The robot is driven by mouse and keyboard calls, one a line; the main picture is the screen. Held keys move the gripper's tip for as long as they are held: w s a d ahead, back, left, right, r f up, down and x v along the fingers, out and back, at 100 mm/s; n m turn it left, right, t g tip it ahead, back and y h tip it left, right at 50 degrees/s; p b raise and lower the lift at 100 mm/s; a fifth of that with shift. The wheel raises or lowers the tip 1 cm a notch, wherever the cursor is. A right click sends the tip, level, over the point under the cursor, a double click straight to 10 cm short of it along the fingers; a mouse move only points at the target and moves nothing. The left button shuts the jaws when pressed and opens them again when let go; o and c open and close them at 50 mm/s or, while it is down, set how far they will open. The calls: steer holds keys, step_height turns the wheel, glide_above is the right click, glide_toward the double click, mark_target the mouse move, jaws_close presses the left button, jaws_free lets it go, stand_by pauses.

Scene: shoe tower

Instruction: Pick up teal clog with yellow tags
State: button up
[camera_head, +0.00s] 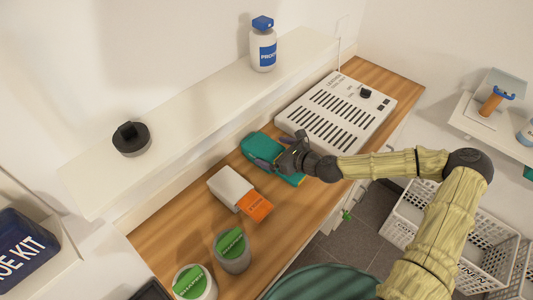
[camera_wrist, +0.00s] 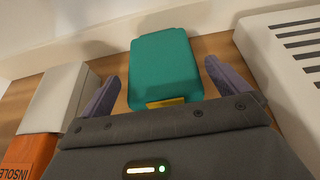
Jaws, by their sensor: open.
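The teal clog (camera_head: 258,145) lies on the wooden counter, between a white box and a white vented unit. In the wrist view the teal clog (camera_wrist: 165,66) is a rounded block with a yellow tag (camera_wrist: 166,103) at its near end. My gripper (camera_head: 272,160) is over the clog in the head view and hides part of it. In the wrist view my gripper (camera_wrist: 172,88) is open, with one grey finger on each side of the clog's near end. Gaps show between the fingers and the clog, and nothing is held.
The white box (camera_head: 229,187) with an orange insole packet (camera_head: 256,206) is close on the left. The white vented unit (camera_head: 335,112) is close on the right. A shelf (camera_head: 190,112) runs behind.

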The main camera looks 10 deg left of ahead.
mark_target(268, 149)
steer(key=x, duration=0.3)
steer(key=shift+w+a+f, duration=0.15)
steer(key=shift+w+a, duration=0.05)
steer(key=shift+a, duration=0.15)
steer(key=shift+c, duration=0.4)
steer(key=c, duration=0.9)
step_height(268, 149, up, 10)
steer(key=shift+r, duration=0.1)
